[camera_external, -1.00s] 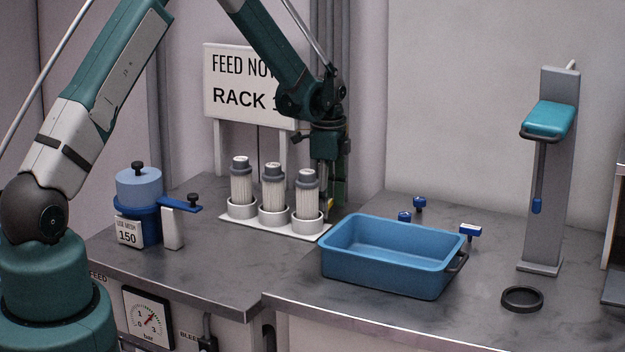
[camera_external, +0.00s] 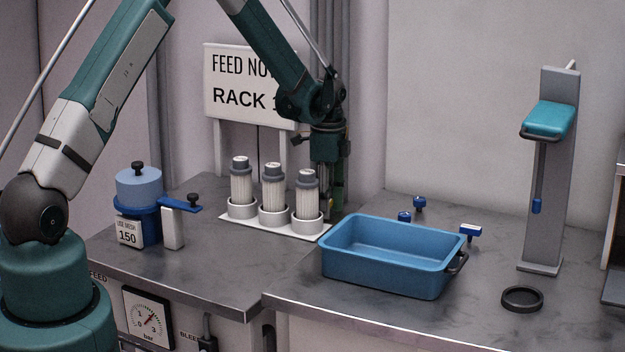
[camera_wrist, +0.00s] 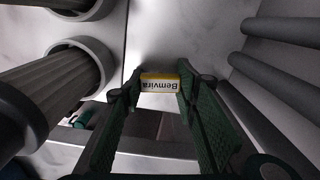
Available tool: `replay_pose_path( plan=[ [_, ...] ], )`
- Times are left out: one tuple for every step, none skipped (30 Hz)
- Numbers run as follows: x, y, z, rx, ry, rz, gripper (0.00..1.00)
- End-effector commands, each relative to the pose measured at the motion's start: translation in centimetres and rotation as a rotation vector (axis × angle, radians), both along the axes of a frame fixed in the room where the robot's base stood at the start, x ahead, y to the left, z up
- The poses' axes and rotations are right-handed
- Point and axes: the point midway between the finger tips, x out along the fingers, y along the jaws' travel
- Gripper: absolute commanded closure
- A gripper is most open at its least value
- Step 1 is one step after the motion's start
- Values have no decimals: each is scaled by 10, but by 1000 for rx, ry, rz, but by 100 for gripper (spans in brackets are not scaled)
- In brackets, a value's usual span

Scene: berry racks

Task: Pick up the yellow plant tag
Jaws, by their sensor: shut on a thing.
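The yellow plant tag (camera_wrist: 170,82), with a white face reading "Bemvira" upside down, sits between my fingertips in the wrist view. My gripper (camera_wrist: 159,84) is shut on it, one finger at each end. In the external view my gripper (camera_external: 328,205) points down just behind and right of the rightmost filter cartridge (camera_external: 307,190), low near the counter. The tag cannot be made out there. Whether it touches the counter is unclear.
Several ribbed cartridges stand in a white rack (camera_external: 280,230) beside my gripper. A blue tub (camera_external: 385,275) lies to the front right. Grey pipes (camera_wrist: 285,85) run close on the right in the wrist view. The sign (camera_external: 222,95) stands behind.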

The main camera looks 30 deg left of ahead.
Motion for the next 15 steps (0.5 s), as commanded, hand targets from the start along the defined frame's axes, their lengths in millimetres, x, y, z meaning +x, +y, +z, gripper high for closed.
replay_pose_path(
  plan=[
    [0,0,0,0,0,0,75],
    [0,0,0,0,0,0,75],
    [0,0,0,0,0,0,75],
    [0,0,0,0,0,0,75],
    [0,0,0,0,0,0,75],
    [0,0,0,0,0,0,75],
    [0,0,1,0,0,0,75],
    [0,0,1,0,0,0,75],
    [0,0,2,0,0,0,75],
    [0,0,3,0,0,0,75],
    [0,0,5,0,0,0,75],
    [0,0,7,0,0,0,75],
    [0,0,9,0,0,0,75],
    [0,0,12,0,0,0,75],
    [0,0,16,0,0,0,75]
  ],
)
